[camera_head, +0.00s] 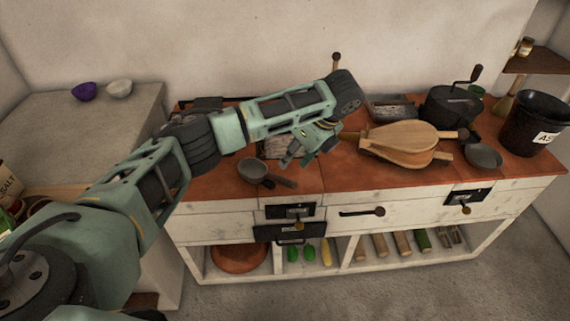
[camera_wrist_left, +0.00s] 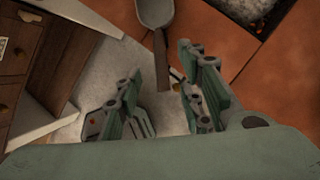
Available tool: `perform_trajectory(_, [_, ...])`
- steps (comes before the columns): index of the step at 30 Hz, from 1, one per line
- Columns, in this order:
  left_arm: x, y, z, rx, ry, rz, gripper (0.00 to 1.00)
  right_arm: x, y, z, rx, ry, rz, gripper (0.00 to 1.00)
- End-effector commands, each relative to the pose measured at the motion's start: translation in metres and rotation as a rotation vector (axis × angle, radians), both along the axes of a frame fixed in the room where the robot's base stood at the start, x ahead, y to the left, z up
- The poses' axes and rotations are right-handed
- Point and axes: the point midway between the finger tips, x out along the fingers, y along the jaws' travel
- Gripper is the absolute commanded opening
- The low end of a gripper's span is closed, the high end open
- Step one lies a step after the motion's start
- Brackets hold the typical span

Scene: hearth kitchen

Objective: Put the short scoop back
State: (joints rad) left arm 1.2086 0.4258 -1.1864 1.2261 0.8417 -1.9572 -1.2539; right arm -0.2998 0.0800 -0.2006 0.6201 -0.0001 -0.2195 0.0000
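A dark grey scoop with a round bowl (camera_head: 253,170) and a short handle lies on the red-brown counter, near its front edge. It also shows at the top of the left wrist view (camera_wrist_left: 156,14), its handle pointing down toward the gap between my fingers. My left gripper (camera_head: 300,157) is open and empty, above and just right of the scoop in the head view; its parted fingers show in the left wrist view (camera_wrist_left: 161,74). A second dark scoop (camera_head: 484,156) lies at the counter's right end. My right gripper is not in view.
Wooden bellows (camera_head: 403,144) lie right of my gripper. A lidded pot with a crank (camera_head: 450,105) and a black bucket (camera_head: 535,124) stand farther right. Drawers (camera_head: 361,212) and an open shelf are below. Two small bowls, one purple (camera_head: 84,92), sit on the left block.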

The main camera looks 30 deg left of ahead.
Motion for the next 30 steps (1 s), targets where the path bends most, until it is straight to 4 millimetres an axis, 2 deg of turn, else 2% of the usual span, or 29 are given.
perform_trajectory(10, [0.000, -0.004, 0.005, -0.003, -0.001, -0.001, 0.36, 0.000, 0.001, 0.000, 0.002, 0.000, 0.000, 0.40])
perform_trajectory(13, [0.000, -0.021, -0.008, -0.040, -0.034, -0.018, 0.36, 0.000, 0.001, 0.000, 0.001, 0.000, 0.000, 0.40])
perform_trajectory(14, [0.000, -0.032, -0.016, -0.065, -0.055, -0.025, 0.36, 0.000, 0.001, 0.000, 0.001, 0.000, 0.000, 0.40])
perform_trajectory(16, [0.000, -0.068, -0.037, -0.155, -0.125, -0.045, 0.36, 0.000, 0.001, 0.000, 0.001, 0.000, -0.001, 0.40])
perform_trajectory(17, [-0.001, -0.088, -0.046, -0.210, -0.165, -0.049, 0.36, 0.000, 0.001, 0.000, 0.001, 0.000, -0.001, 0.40])
perform_trajectory(18, [-0.003, -0.116, -0.057, -0.293, -0.221, -0.050, 0.36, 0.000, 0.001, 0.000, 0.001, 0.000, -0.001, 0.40])
perform_trajectory(20, [-0.007, -0.159, -0.065, -0.429, -0.306, -0.036, 0.36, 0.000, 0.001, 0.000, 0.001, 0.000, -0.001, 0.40])
perform_trajectory(21, [-0.010, -0.183, -0.066, -0.516, -0.357, -0.019, 0.36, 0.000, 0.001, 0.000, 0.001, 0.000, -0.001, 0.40])
perform_trajectory(24, [-0.017, -0.228, -0.058, -0.706, -0.459, 0.036, 0.36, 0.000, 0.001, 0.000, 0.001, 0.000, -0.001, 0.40])
perform_trajectory(27, [-0.022, -0.259, -0.045, -0.866, -0.535, 0.101, 0.36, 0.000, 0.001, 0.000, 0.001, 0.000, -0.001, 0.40])
perform_trajectory(30, [-0.025, -0.275, -0.036, -0.993, -0.593, 0.184, 0.36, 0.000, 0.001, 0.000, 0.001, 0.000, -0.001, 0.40])
